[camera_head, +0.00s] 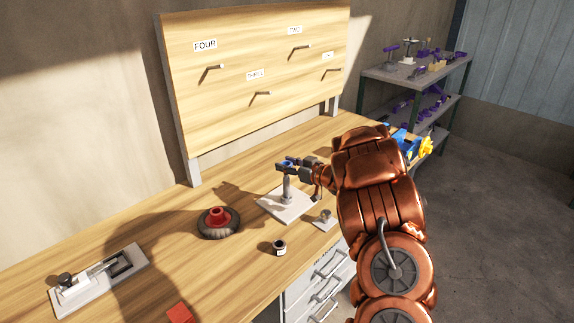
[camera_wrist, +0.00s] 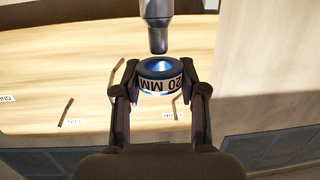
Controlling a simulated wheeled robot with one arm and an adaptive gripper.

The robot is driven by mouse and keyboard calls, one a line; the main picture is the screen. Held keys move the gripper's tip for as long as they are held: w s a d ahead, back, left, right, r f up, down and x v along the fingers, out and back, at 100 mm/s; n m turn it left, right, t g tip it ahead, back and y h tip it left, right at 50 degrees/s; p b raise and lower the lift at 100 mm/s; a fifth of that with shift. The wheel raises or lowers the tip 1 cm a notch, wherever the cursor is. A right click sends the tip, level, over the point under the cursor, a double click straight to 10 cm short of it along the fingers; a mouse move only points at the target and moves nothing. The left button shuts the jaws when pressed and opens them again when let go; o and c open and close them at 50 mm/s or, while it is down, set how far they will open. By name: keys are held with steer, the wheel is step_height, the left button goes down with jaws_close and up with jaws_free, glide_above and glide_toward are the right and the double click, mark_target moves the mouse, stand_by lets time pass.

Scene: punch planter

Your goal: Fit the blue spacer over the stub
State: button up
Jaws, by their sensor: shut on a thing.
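The blue spacer (camera_head: 287,164) is a short ring with a pale band. The band reads "20 MM" upside down in the wrist view (camera_wrist: 160,76). My gripper (camera_head: 284,163) is shut on it, with one finger on each side, as the wrist view also shows (camera_wrist: 160,84). The stub (camera_head: 287,188) is a grey upright post on a light square plate (camera_head: 297,207). The spacer is just above the stub's top in the head view. In the wrist view the stub's rounded tip (camera_wrist: 159,40) points at the spacer, and a small gap shows between them.
A red-centred dark round part (camera_head: 218,221) stands left of the plate. A small jar (camera_head: 279,248) and a small knobbed plate (camera_head: 325,220) are in front. A pegboard (camera_head: 255,75) with hooks stands behind. A toggle fixture (camera_head: 98,278) is at far left.

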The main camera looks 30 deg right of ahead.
mark_target(289, 185)
steer(key=shift+f+b, duration=1.8)
steer(key=shift+f, duration=2.25)
steer(key=o, duration=1.3)
step_height(289, 185, up, 10)
steer(key=shift+r, duration=0.1)
